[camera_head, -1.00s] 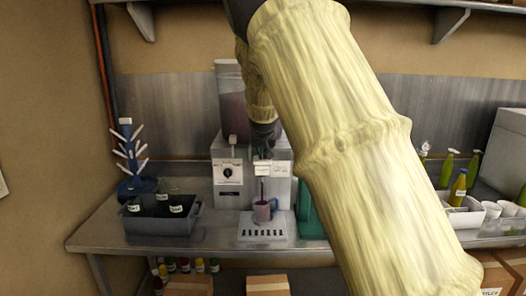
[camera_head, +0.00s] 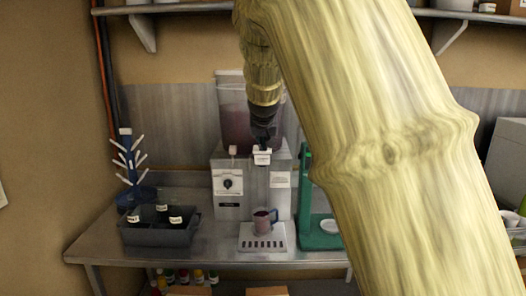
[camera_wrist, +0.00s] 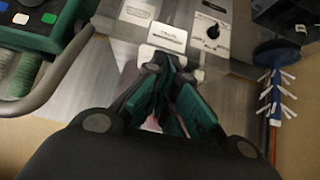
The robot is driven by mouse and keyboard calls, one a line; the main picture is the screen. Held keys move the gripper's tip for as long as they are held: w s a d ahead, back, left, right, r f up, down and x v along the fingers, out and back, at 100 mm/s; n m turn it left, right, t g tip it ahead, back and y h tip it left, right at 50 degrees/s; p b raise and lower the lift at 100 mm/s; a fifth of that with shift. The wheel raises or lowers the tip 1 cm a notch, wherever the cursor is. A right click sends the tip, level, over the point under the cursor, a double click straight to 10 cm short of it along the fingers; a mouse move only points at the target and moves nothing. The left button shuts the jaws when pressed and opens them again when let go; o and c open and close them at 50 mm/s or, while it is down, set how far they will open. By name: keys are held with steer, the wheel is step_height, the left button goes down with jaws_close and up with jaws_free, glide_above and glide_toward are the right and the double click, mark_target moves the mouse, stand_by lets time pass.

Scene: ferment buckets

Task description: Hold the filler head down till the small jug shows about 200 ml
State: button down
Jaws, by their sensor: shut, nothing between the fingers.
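The filler head (camera_head: 262,156) is a white block on the front of the steel filling machine (camera_head: 228,205). The small jug (camera_head: 262,223), with a dark blue handle on its right, stands upright on the drip tray (camera_head: 246,246) below it. It looks reddish with liquid; its level marks are too small to read. No stream shows between head and jug. My gripper (camera_head: 262,143) is just above the filler head; a small gap or light touch cannot be told apart. In the wrist view its green fingers (camera_wrist: 172,72) are shut and empty, pointing at the white head (camera_wrist: 158,54).
A clear hopper (camera_head: 234,110) with reddish liquid sits behind my gripper. A green stand (camera_head: 318,238) is right of the machine. A dark crate (camera_head: 150,233) with bottles and a blue drying tree (camera_head: 128,165) stand left. My arm hides much of the right side.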

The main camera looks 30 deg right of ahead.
steer(key=shift+v, duration=1.15)
steer(key=shift+r, duration=0.1)
steer(key=s+a+f+n+g, duration=0.1)
steer(key=s+f, duration=0.1)
steer(key=f, duration=1)
steer(key=s+a+f+g, duration=0.1)
steer(key=f, duration=1.2)
steer(key=s+a+f+n+g, duration=0.1)
steer(key=s+f, duration=0.4)
steer(key=f, duration=0.3)
steer(key=s+a+f+y, duration=0.1)
steer(key=s+a+f, duration=0.1)
steer(key=s+f, duration=0.45)
steer(key=s+a+f+n+g, duration=0.1)
steer(key=s+f, duration=0.2)
steer(key=f, duration=0.7)
steer(key=s+a+f+n+g+y, duration=0.1)
steer(key=s+a+f, duration=0.2)
steer(key=s+f, duration=0.5)
steer(key=s+a+f+g+y, duration=0.1)
steer(key=s+a+f, duration=0.2)
steer(key=s+f, duration=0.55)
steer(key=s+a+g, duration=0.1)
steer(key=s+a, duration=0.2)
steer(key=s, duration=0.7)
steer(key=s+a+f+g+y, duration=0.1)
steer(key=s+a, duration=0.2)
steer(key=s, duration=0.8)
steer(key=shift+f+n, duration=0.2)
steer(key=shift+n, duration=0.2)
